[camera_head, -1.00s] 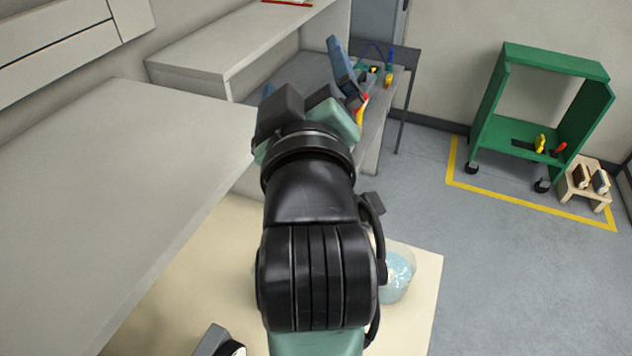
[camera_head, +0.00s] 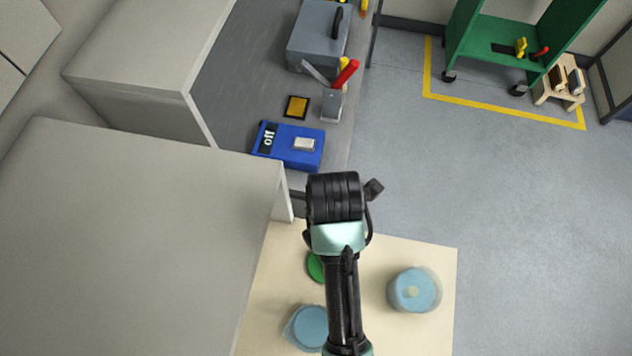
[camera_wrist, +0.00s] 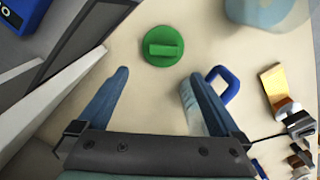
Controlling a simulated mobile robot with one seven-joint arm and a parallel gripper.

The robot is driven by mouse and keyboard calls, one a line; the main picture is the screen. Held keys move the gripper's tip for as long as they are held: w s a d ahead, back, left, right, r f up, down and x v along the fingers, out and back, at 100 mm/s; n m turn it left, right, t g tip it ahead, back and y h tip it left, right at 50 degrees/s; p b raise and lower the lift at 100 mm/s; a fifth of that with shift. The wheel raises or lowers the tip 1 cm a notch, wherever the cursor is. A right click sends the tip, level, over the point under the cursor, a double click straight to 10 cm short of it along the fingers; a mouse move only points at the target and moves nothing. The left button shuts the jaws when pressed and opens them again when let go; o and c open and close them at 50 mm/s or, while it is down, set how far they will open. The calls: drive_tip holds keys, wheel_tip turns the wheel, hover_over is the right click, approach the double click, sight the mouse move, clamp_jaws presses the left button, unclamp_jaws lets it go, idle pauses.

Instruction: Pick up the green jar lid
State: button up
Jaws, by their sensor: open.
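The green jar lid (camera_wrist: 164,46) is a round disc with a raised bar across its top. It lies on the cream tabletop in the wrist view, ahead of and between my fingers. In the head view the lid (camera_head: 316,267) shows only in part, as my arm covers its right side. My gripper (camera_wrist: 158,88) is open and empty, its two blue-grey fingers apart and short of the lid in the picture. In the head view the fingers are hidden behind my wrist.
A light blue round container (camera_head: 414,290) stands right of my arm and another (camera_head: 309,328) stands left. A blue handle (camera_wrist: 224,85) shows near my right finger. A grey cabinet (camera_head: 150,230) borders the tabletop (camera_head: 440,325) at left. A blue box (camera_head: 290,147) lies beyond.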

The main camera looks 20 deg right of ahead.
drive_tip(key=f, duration=0.7)
drive_tip(key=shift+s+f+p, duration=0.15)
drive_tip(key=shift+s+p, duration=0.05)
drive_tip(key=shift+p, duration=0.2)
drive_tip(key=shift+s+f+p, duration=0.15)
drive_tip(key=shift+f+p, duration=0.2)
drive_tip(key=shift+f, duration=0.95)
drive_tip(key=shift+s+f+p, duration=0.1)
drive_tip(key=shift+f+p, duration=0.2)
drive_tip(key=shift+f, duration=1)
drive_tip(key=c, duration=1.2)
drive_tip(key=shift+r, duration=0.1)
drive_tip(key=shift+c, duration=0.2)
